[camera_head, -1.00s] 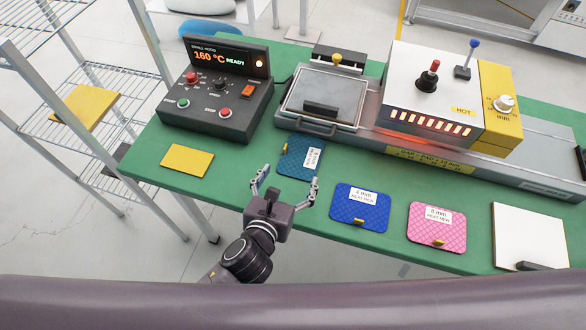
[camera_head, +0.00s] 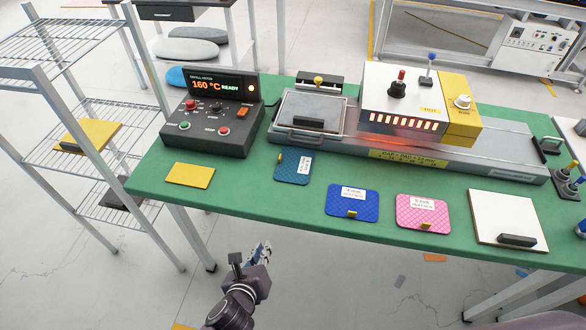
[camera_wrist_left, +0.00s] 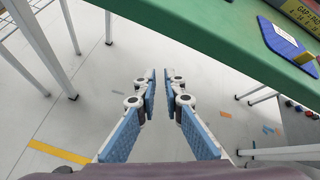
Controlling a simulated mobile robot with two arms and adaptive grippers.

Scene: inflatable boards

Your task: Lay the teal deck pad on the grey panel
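The teal deck pad (camera_head: 291,167) lies flat on the green table, left of the blue pad, with a white label and a small yellow tab. A grey panel (camera_head: 322,109) with a dark handle lies in the metal tray behind it. My left gripper (camera_head: 262,247) is off the table's front edge, nearer to me than the teal pad and clear of it. In the left wrist view, its blue-padded fingers (camera_wrist_left: 160,78) stand slightly apart with nothing between them. The teal pad is outside that view. My right gripper is not in view.
A blue pad (camera_head: 353,203), a pink pad (camera_head: 423,213) and a white board (camera_head: 506,218) lie to the right. A yellow plate (camera_head: 190,175) lies to the left. A control box (camera_head: 212,118) and a heated machine (camera_head: 409,96) stand behind. A wire shelf (camera_head: 88,148) stands left.

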